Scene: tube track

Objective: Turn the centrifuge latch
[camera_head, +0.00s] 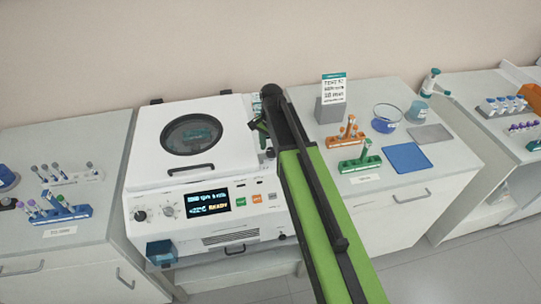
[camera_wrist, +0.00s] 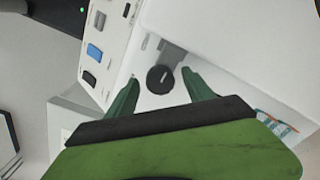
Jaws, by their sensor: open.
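The white centrifuge (camera_head: 152,147) stands on the middle bench with its lid down, a round dark window in the lid and a lit display on its front. The latch (camera_wrist: 160,79) shows in the wrist view as a round black knob with a grey piece beside it, on the white housing. My gripper (camera_wrist: 157,75) is open, its two green fingers on either side of the knob in the picture. I cannot tell whether they touch it. In the head view my gripper (camera_head: 259,128) is by the centrifuge's right side, and my arm hides much of that side and the latch.
Right of the centrifuge are an orange rack (camera_head: 346,139), a green rack (camera_head: 360,164), a blue mat (camera_head: 407,157), a glass bowl (camera_head: 386,118) and a sign (camera_head: 334,90). A blue tube rack (camera_head: 60,213) stands on the left bench. The floor at the lower right is clear.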

